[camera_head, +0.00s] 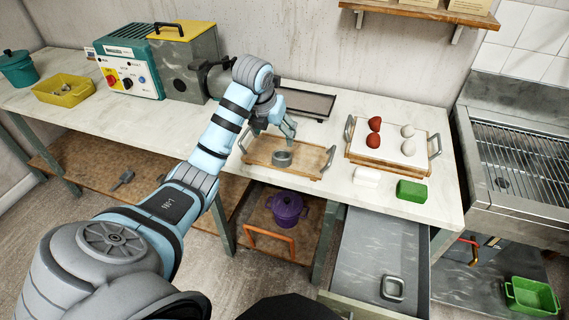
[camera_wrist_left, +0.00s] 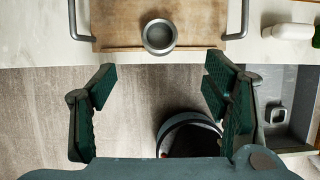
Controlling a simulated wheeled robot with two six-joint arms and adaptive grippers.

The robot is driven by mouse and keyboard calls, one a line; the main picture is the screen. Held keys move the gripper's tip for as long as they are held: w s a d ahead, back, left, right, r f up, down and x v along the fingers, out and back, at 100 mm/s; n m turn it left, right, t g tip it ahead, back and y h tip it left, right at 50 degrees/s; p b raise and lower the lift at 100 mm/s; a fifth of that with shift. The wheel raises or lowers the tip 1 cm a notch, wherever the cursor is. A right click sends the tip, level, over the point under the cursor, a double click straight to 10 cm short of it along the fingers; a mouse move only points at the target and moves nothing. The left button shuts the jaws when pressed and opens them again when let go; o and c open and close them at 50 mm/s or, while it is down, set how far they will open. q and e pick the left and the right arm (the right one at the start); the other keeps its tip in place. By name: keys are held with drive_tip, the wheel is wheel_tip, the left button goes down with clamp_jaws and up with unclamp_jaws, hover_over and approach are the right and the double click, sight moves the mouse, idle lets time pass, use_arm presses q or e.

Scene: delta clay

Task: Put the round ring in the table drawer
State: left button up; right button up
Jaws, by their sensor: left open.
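The round ring (camera_head: 282,164) is grey and lies on the wooden tray (camera_head: 252,154) near the tray's front. In the left wrist view the round ring (camera_wrist_left: 159,50) sits near the tray's edge, ahead of the fingertips. My left gripper (camera_head: 275,130) is open and empty, above the tray close to the ring. Its two green-padded fingers (camera_wrist_left: 160,78) are spread wide in the wrist view. The table drawer (camera_head: 375,245) is pulled out below the table's right part. A grey square ring (camera_head: 393,299) lies in it. My right gripper is not in view.
A second tray (camera_head: 357,154) with red and white egg-like objects stands right of the wooden tray. A purple pot (camera_head: 287,210) is on the shelf below. The drawer has much bare floor.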

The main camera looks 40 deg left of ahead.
sight(281, 155)
use_arm(q)
drive_tip(key=b+x, duration=0.1)
drive_tip(key=x, duration=1.3)
drive_tip(key=shift+s+d+b, duration=0.1)
drive_tip(key=shift+b, duration=0.2)
